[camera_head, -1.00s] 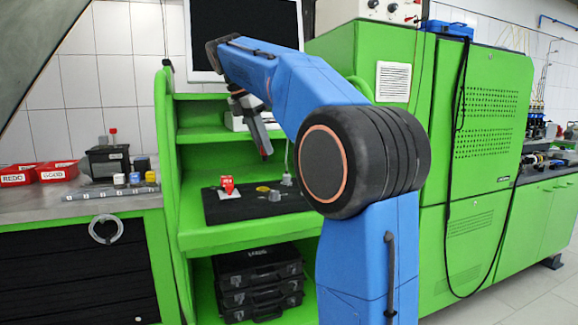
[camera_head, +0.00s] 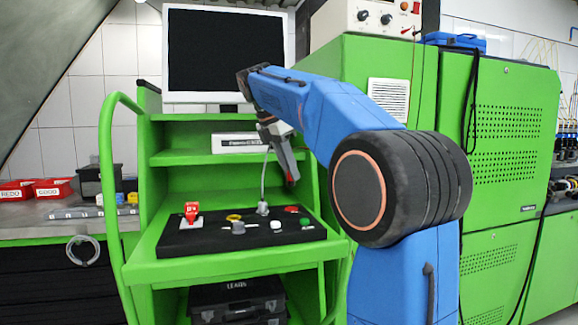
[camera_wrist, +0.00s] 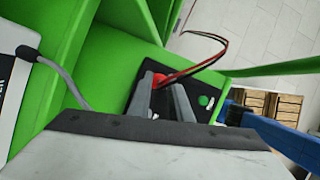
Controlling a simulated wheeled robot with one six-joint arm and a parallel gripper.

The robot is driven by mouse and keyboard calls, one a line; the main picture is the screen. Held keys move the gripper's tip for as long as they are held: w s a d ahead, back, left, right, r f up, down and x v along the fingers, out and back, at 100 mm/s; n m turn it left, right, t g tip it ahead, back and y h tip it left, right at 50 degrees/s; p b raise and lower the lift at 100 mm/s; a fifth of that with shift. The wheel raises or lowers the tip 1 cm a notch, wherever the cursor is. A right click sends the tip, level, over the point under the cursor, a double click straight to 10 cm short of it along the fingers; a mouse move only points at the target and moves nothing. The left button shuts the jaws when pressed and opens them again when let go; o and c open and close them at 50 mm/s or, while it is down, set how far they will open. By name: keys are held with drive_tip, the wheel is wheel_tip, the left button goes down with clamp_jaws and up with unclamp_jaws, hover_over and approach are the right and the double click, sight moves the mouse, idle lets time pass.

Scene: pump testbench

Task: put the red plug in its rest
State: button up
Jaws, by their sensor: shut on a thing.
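My gripper (camera_head: 288,170) hangs above the black panel of the green bench in the head view, its tips pointing down. In the wrist view its two grey fingers (camera_wrist: 162,95) are shut on the red plug (camera_wrist: 159,80). Most of the plug is hidden between the fingers. A red and black cable (camera_wrist: 205,63) runs near it. A bit of red at the fingertips (camera_head: 290,178) also shows in the head view. I cannot tell which fitting is the plug's rest. A red part on a white base (camera_head: 192,212) stands at the panel's left.
The black panel (camera_head: 215,242) bears a yellow ring (camera_head: 234,217), a grey knob (camera_head: 238,228), a white button (camera_head: 276,225), a red button (camera_head: 292,209) and a green button (camera_head: 305,222). A grey gooseneck (camera_head: 264,185) rises behind them. A green rail (camera_head: 108,180) stands at left.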

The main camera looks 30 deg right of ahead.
drive_tip(key=shift+f, duration=3.2)
drive_tip(key=shift+f, duration=1.1)
drive_tip(key=o, duration=1.4)
drive_tip(key=shift+r, duration=3.95)
